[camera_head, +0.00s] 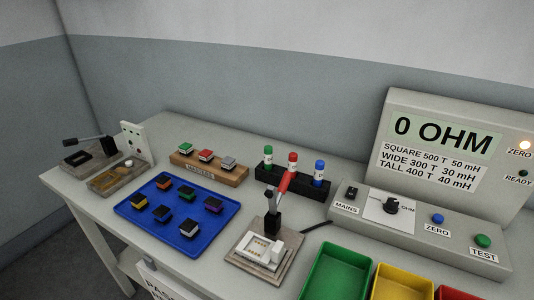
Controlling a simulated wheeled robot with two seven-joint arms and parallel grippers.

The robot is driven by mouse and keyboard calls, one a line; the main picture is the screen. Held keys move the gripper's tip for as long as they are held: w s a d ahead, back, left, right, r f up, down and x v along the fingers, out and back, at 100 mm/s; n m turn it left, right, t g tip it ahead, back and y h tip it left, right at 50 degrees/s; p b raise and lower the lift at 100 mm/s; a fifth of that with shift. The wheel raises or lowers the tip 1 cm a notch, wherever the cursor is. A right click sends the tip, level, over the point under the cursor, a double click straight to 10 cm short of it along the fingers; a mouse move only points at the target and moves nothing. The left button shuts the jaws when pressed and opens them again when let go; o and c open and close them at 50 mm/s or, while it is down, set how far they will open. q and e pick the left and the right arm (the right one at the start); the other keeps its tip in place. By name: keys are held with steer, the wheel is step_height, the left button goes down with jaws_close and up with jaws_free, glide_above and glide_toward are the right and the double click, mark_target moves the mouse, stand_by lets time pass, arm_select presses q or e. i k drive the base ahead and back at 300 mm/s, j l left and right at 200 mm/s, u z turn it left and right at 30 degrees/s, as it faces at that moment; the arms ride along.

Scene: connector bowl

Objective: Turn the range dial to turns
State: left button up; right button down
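The range dial (391,207) is a black knob on a white plate in the low grey console at the right. The word OHM is legible just right of the knob; any other marking around it is too small to read. The display (442,137) behind the console reads 0 OHM, with lines for SQUARE 500 T, WIDE 300 T and TALL 400 T below. Neither of my grippers is in view.
The console also carries a MAINS switch (351,193), a blue ZERO button (437,219) and a green TEST button (483,241). A red-handled lever fixture (270,238) and a marker rack (291,183) stand left of it. Green (311,290) and yellow (401,270) bins sit in front.

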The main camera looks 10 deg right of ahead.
mark_target(392, 207)
steer(key=l+z, duration=0.1)
steer(key=z, duration=0.35)
steer(key=l+z, duration=0.15)
steer(key=z, duration=0.25)
steer(key=l+z, duration=0.1)
steer(key=z, duration=0.35)
